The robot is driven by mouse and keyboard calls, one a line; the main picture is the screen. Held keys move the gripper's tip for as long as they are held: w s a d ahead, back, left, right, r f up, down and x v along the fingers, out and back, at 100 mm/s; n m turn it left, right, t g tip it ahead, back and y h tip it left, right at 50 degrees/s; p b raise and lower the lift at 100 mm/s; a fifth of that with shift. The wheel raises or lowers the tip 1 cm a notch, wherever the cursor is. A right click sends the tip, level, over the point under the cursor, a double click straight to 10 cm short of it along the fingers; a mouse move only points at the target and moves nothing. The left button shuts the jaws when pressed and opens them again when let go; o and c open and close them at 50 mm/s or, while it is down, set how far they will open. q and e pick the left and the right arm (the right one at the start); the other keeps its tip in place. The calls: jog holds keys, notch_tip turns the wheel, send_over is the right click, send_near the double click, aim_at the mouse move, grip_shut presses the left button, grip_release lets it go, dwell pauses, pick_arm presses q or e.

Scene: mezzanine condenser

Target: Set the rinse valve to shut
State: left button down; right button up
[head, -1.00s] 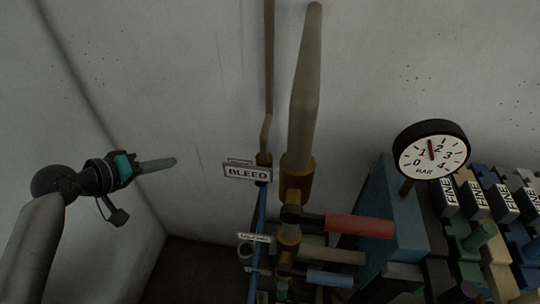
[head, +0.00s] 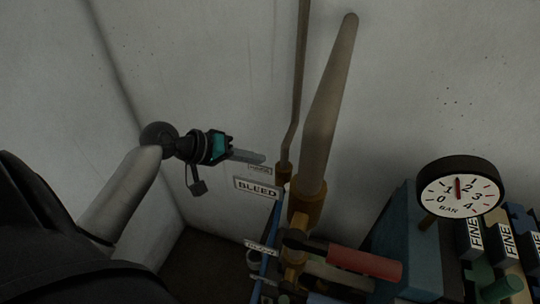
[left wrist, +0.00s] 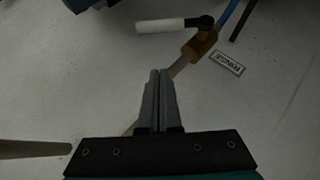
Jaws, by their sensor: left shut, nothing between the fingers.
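The rinse valve shows in the left wrist view as a brass body (left wrist: 202,43) on a thin pipe, with a pale lever (left wrist: 172,25) sticking out to the left, at an angle to the pipe. A white RINSE label (left wrist: 227,62) is beside it. My left gripper (head: 264,158) is shut and empty, just left of the thin pipe. Its fingertips (left wrist: 160,72) are below the lever in the wrist view, apart from it. My right gripper is not in view.
The BLEED label (head: 257,189) is just below my left fingers. A thick pipe (head: 325,110) rises right of them, with a red lever (head: 365,263) lower down. A pressure gauge (head: 460,188) and several coloured blocks stand at right. The wall area left is clear.

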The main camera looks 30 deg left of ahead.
pick_arm(q)
send_over(288, 186)
jog(key=a, duration=0.3)
notch_tip(288, 186, down, 5)
jog(key=shift+d+f+p, duration=0.2)
jog(key=shift+d+f, duration=0.15)
jog(key=shift+d, duration=0.2)
jog(key=shift+d+f+p, duration=0.2)
jog(key=shift+d+f, duration=0.15)
jog(key=shift+d, duration=0.2)
jog(key=shift+d+f, duration=0.4)
jog(key=shift+f, duration=0.05)
